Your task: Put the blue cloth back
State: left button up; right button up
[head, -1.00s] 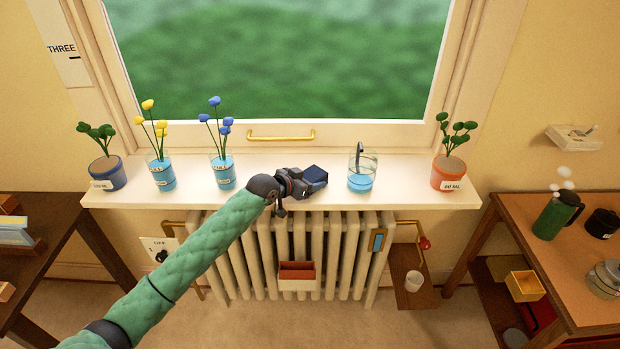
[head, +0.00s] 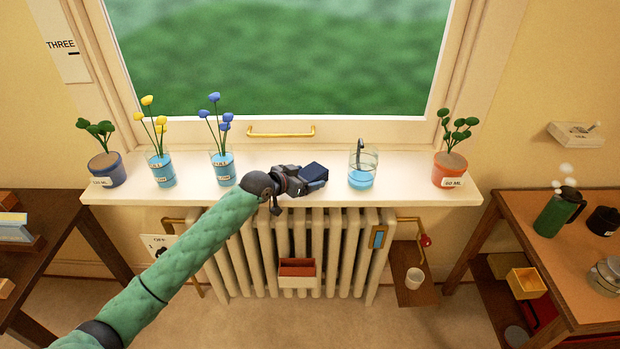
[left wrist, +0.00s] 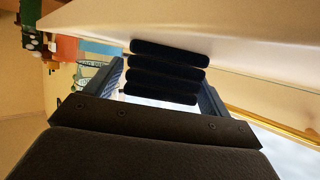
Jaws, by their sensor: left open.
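The blue cloth (head: 314,171) is a dark blue folded block on the white window sill, right of the middle vase. In the left wrist view it is a stack of several dark folds (left wrist: 165,72) against the pale sill. My left gripper (head: 303,184) is at the cloth, reaching in from the left and hiding part of it. In the left wrist view its open jaws (left wrist: 160,88) lie on either side of the stack; I cannot tell whether they touch it. My right gripper is not in view.
The sill (head: 400,192) also bears a glass of blue water (head: 362,174) right of the cloth, two flower vases (head: 222,168) (head: 161,170) and two potted plants (head: 450,169) (head: 107,169). A radiator (head: 335,235) with a red box (head: 297,268) stands below. Desks flank both sides.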

pick_arm(q)
jog(key=b+v, duration=0.2)
jog(key=v, duration=0.7)
jog(key=shift+s+a+r, duration=0.25)
jog(key=shift+s+a, duration=0.1)
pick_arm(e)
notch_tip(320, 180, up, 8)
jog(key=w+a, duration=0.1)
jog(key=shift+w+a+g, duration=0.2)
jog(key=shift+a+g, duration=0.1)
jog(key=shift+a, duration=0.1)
pick_arm(q)
jog(key=shift+f, duration=0.1)
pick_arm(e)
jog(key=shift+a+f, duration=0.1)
